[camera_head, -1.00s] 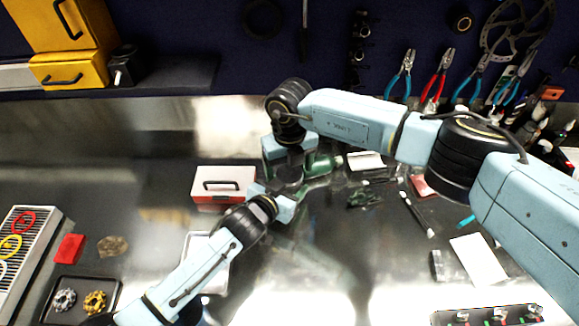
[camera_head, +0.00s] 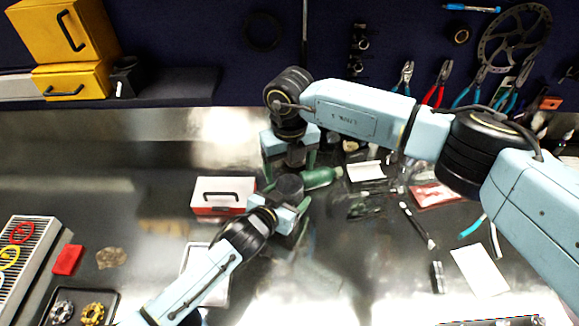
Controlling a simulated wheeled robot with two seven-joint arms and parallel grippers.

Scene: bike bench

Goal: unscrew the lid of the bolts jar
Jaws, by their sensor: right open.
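The bolts jar appears as a dark, round-topped cylinder (camera_head: 289,186) near the middle of the bench, with its dark lid facing up. My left gripper (camera_head: 286,198) comes from the lower left, and its green fingers sit on either side of the jar, seemingly shut on it. The jar's lower body is hidden by this gripper. My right gripper (camera_head: 290,167) hangs pointing down just behind and above the jar. Its green fingers are spread apart and nothing shows between them. I cannot tell whether they touch the lid.
A green bottle (camera_head: 321,178) lies just right of the jar. A red and white toolbox (camera_head: 222,196) stands to the left. White cards, pens and a red packet (camera_head: 434,195) lie to the right. A dark tray (camera_head: 83,297) is at front left.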

